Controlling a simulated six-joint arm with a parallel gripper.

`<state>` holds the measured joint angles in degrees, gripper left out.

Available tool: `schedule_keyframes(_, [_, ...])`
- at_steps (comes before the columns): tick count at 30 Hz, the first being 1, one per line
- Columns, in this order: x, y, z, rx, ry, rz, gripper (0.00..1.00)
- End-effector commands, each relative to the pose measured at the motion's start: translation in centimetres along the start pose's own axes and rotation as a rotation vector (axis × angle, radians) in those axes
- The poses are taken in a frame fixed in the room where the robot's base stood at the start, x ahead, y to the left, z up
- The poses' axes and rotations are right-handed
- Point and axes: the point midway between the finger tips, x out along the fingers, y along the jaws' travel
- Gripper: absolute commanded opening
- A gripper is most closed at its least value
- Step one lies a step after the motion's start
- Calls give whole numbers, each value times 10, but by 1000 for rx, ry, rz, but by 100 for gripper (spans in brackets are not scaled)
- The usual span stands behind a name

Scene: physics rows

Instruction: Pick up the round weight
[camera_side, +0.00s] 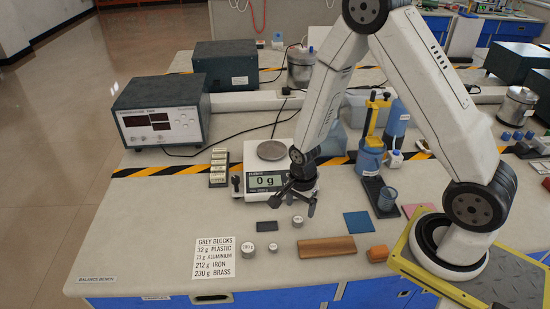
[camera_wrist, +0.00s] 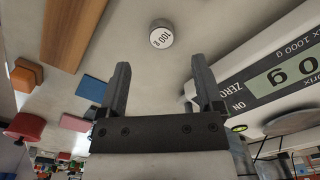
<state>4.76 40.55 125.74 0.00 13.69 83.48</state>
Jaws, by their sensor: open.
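Three round grey metal weights stand on the bench in the side view: a large one (camera_side: 248,249) at the left, a small one (camera_side: 273,247) beside it, and the 100 g weight (camera_side: 298,221) further right. The 100 g weight also shows in the wrist view (camera_wrist: 161,36), upright with its label readable, beyond my fingertips. My gripper (camera_side: 292,204) hangs in front of the balance, just above and behind the weights. In the wrist view its two fingers (camera_wrist: 160,68) are apart with nothing between them.
The balance (camera_side: 263,182) reads 0 g with an empty pan. A dark flat block (camera_side: 267,226), a wooden bar (camera_side: 327,246), an orange block (camera_side: 377,253) and a blue pad (camera_side: 357,222) lie near the weights. A sign (camera_side: 223,257) lies at front left.

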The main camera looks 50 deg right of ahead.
Motion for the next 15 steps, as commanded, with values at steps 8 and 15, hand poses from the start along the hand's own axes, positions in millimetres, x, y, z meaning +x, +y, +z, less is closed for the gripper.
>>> schedule_keyframes(8, [17,-1,1,-1,0,2,85])
schedule_keyframes(15, [39,-2,2,0,0,2,85])
